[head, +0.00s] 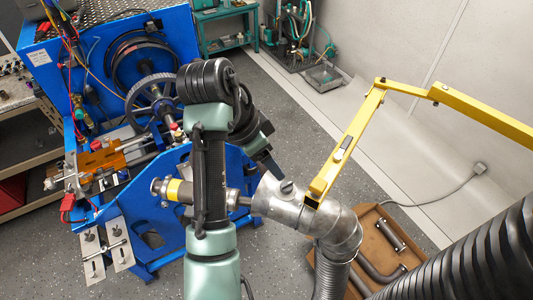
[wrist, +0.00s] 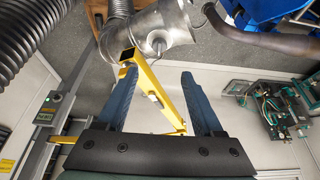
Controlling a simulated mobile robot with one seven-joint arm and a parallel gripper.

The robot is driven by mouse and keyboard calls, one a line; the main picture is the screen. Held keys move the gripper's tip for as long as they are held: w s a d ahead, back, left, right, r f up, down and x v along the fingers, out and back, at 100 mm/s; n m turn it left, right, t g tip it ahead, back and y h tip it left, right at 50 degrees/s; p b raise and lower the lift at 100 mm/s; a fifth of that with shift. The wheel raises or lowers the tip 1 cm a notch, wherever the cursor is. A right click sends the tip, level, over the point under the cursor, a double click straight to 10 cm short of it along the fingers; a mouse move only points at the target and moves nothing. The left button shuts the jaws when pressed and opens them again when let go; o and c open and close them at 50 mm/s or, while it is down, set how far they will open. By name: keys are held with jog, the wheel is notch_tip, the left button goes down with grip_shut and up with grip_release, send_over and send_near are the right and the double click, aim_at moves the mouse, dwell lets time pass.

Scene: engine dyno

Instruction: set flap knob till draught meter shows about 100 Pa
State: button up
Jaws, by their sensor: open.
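The flap knob (head: 286,187) is a small dark knob on top of the silver duct elbow (head: 325,225). It also shows in the wrist view (wrist: 158,46) on the metal duct, beyond my fingertips. My gripper (wrist: 156,78) is open in the wrist view, with nothing between its two blue-grey fingers. The fingers are apart from the knob. In the head view my arm hides most of the gripper. A small grey box with a dark display (wrist: 46,115) at the left of the wrist view may be the draught meter; its reading is too small to tell.
A yellow jointed arm (head: 345,150) reaches down to the duct and crosses behind my fingers in the wrist view. A black ribbed hose (head: 470,255) stands at right. A brown tray (head: 375,225) with pipes lies beside the duct. The blue engine stand (head: 150,215) is at left.

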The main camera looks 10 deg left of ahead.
jog(key=shift+s+a+r, duration=0.1)
jog(key=shift+s+r, duration=0.1)
jog(key=shift+r, duration=0.1)
dwell(0.5)
jog(key=w+d+r+n+t+b, duration=0.4)
jog(key=w+r+t+b, duration=0.3)
jog(key=r+t+b, duration=0.4)
jog(key=s+r+n+t+y+b, duration=0.3)
jog(key=s+r+n+t+b, duration=0.3)
jog(key=s+r+t, duration=0.7)
jog(key=s+r, duration=0.5)
jog(key=shift+s+r+n+t+y, duration=0.2)
jog(key=shift+r+n+t+y, duration=0.1)
jog(key=shift+n, duration=0.1)
dwell(0.4)
